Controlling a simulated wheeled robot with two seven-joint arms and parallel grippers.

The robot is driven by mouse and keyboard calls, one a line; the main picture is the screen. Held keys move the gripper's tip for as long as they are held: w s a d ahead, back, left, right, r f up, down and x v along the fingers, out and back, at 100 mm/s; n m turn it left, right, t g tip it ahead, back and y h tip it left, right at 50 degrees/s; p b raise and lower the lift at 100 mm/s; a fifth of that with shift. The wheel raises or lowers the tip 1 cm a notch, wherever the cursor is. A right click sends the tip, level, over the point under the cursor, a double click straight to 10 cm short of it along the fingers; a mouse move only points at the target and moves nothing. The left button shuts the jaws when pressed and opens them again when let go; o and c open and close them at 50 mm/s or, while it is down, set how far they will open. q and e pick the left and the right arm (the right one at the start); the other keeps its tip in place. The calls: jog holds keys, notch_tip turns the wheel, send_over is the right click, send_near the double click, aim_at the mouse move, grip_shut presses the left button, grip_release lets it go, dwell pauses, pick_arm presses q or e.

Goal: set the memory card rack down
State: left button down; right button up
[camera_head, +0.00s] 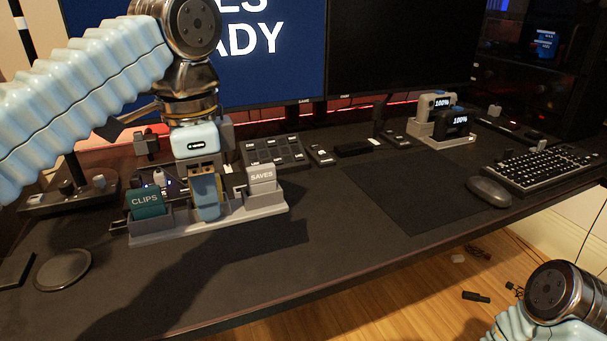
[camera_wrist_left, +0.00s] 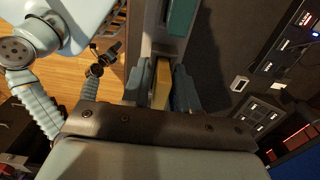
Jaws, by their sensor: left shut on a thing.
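The memory card rack (camera_head: 247,214) is a long grey holder at the left of the desk. A teal card marked CLIPS (camera_head: 146,203) stands at its left end and a light grey card marked SAVES (camera_head: 262,177) at its right. My left gripper (camera_head: 207,200) points down over the rack's middle, shut on a narrow tan part. In the left wrist view, that tan part (camera_wrist_left: 161,84) is between the fingers, with the rack (camera_wrist_left: 160,42) beyond. The rack looks level and low over the desk; I cannot tell whether its underside touches it.
The dark desk (camera_head: 230,285) is bare in front of the rack. A button pad (camera_head: 273,151) stands close behind it. A round black disc (camera_head: 63,270) lies to the left. A mat (camera_head: 410,190), mouse (camera_head: 488,191) and keyboard (camera_head: 540,169) are to the right.

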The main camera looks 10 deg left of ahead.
pick_arm(q)
jog(key=w+d+f, duration=0.2)
jog(key=w, duration=0.1)
jog(key=w+d+f, duration=0.3)
jog(key=w, duration=0.1)
jog(key=w+d+f, duration=0.2)
jog(key=w+f, duration=0.1)
jog(key=shift+w+d+f, duration=0.2)
jog(key=shift+f, duration=0.05)
jog(key=shift+w+d+f+b, duration=0.2)
jog(key=shift+w+f+b, duration=0.05)
jog(key=shift+f+b, duration=0.1)
jog(key=shift+w+d+f+b, duration=0.15)
jog(key=shift+f+b, duration=0.2)
jog(key=shift+f, duration=1.4)
jog(key=c, duration=1.3)
grip_release()
jog(key=shift+f, duration=0.2)
jog(key=o, duration=0.4)
jog(key=shift+o, duration=0.2)
jog(key=shift+r, duration=0.1)
